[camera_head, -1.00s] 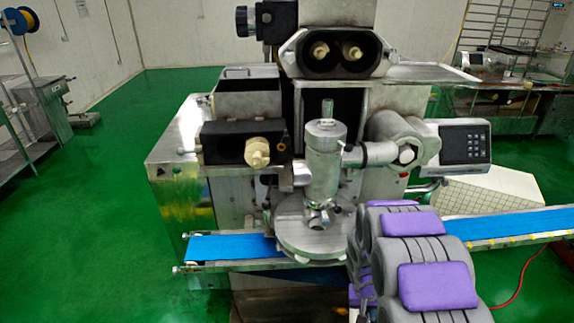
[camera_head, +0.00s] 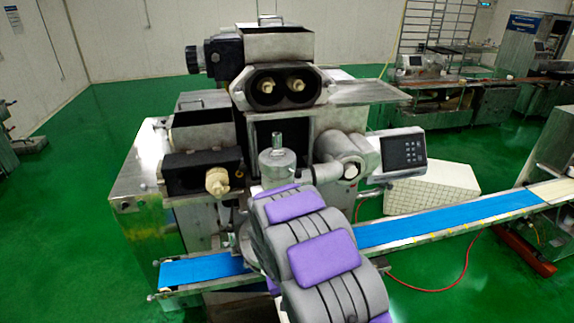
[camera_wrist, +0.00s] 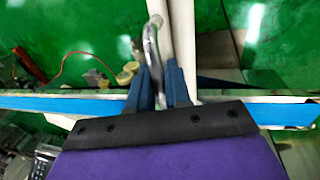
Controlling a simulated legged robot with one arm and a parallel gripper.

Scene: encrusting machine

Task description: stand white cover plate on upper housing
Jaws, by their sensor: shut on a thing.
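My gripper (camera_wrist: 160,82) has its two blue fingers closed on a thin pale piece, seen nearly edge-on in the wrist view, with a shiny curved metal bar beside it. This looks like the white cover plate (camera_wrist: 183,45), but its face does not show. The upper housing (camera_head: 283,88) is the dark-mouthed metal block with two cream nozzles at the top of the machine, in the head view. My grey and purple arm rises in front of the machine and hides my gripper and the plate there. No contact between plate and housing is visible.
A blue conveyor belt (camera_head: 455,218) runs out to the right of the machine. The control panel (camera_head: 403,152) and a flat metal shelf (camera_head: 365,93) stick out at the right. A front nozzle block (camera_head: 200,174) sits at left. Green floor is free at left.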

